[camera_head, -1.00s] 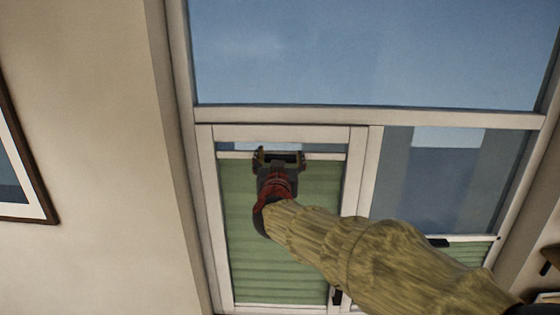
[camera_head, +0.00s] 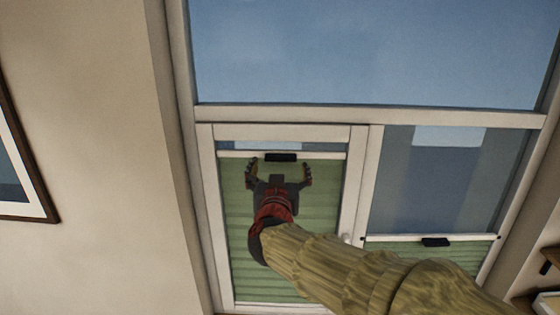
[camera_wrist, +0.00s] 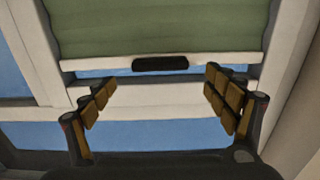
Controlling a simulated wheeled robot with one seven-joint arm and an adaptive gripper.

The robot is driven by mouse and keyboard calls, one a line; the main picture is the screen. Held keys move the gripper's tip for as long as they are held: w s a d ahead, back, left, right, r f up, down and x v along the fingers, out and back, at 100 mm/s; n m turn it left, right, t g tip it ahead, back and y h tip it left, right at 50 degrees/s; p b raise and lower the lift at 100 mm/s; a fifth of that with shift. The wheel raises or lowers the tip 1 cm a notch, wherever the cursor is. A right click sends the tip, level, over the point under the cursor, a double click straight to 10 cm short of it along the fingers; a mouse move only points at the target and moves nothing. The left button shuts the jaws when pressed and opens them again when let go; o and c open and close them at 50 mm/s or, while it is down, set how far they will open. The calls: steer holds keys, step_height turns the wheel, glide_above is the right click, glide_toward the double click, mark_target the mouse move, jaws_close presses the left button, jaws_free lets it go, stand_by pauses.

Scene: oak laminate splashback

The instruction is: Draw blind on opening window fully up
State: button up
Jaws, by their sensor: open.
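The green pleated blind (camera_head: 325,205) covers nearly all of the left window sash (camera_head: 207,200). Its white rail (camera_head: 325,155) lies near the top of the sash, with a narrow strip of bare glass above it. A black handle (camera_head: 281,157) sits mid-rail. My gripper (camera_head: 279,166) is open and empty just below the handle in the head view, fingers spread to both sides. In the wrist view, which is upside down, the handle (camera_wrist: 160,63) lies beyond the open gripper (camera_wrist: 160,85), apart from the fingers.
The right pane has its own green blind (camera_head: 470,250), low down, with a black handle (camera_head: 436,242). A large fixed pane (camera_head: 370,55) is above. A framed picture (camera_head: 30,170) hangs on the left wall. Shelves (camera_head: 550,256) stand at the right edge.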

steer(key=s, duration=0.5)
steer(key=shift+s+a, duration=0.1)
steer(key=shift+s, duration=0.15)
